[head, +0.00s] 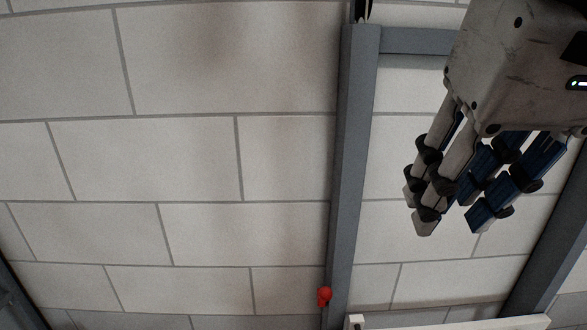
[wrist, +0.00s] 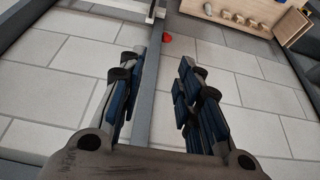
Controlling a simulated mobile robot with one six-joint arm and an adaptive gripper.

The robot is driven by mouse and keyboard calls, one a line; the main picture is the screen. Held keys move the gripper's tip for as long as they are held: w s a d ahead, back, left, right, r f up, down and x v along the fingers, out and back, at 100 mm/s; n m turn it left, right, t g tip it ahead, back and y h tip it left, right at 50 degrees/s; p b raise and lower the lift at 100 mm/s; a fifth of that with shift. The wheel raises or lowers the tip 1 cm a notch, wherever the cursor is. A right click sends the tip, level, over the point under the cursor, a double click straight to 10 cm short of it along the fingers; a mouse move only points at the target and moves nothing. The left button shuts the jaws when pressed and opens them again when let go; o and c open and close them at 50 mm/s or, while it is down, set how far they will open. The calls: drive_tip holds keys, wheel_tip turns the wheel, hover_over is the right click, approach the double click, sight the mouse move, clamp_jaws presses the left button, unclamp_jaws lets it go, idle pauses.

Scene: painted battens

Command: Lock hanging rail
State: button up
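A white rail (head: 450,323) runs across the lower right of the head view, between two grey posts. Its left end carries a small dark spot, and its lower part is cut off by the picture edge. A red knob-like part (head: 324,297) sits at the near grey post (head: 352,170), just left of the rail's end; it also shows in the wrist view (wrist: 167,38). My gripper (head: 452,222) hangs at the upper right, above and apart from the rail and the red part. In the wrist view its fingers (wrist: 160,66) are spread with nothing between them.
A grey crossbar (head: 412,41) joins the post near the top. A pale block wall (head: 170,155) fills the background. The wrist view shows a wooden board (wrist: 253,15) with several rounded pieces at the top right. The space around my fingers is clear.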

drive_tip(key=shift+o, duration=0.7)
drive_tip(key=w+a+f+g, duration=0.1)
drive_tip(key=w+f, duration=0.6)
drive_tip(key=w, duration=0.4)
drive_tip(key=shift+w+f+g, duration=0.15)
drive_tip(key=shift+w+g, duration=0.1)
drive_tip(key=shift+g, duration=0.05)
drive_tip(key=n+g+h, duration=0.1)
drive_tip(key=n+g, duration=0.1)
drive_tip(key=g, duration=0.1)
hover_over(325, 293)
drive_tip(key=w, duration=0.2)
drive_tip(key=f, duration=2.5)
drive_tip(key=shift+s+a+f, duration=0.15)
drive_tip(key=shift+a+f, duration=0.25)
drive_tip(key=f, duration=0.7)
drive_tip(key=d+f, duration=0.1)
drive_tip(key=f, duration=0.3)
drive_tip(key=shift+f, duration=0.25)
drive_tip(key=shift+d+f, duration=0.1)
drive_tip(key=shift+f, duration=0.4)
drive_tip(key=shift+c, duration=0.4)
clamp_jaws()
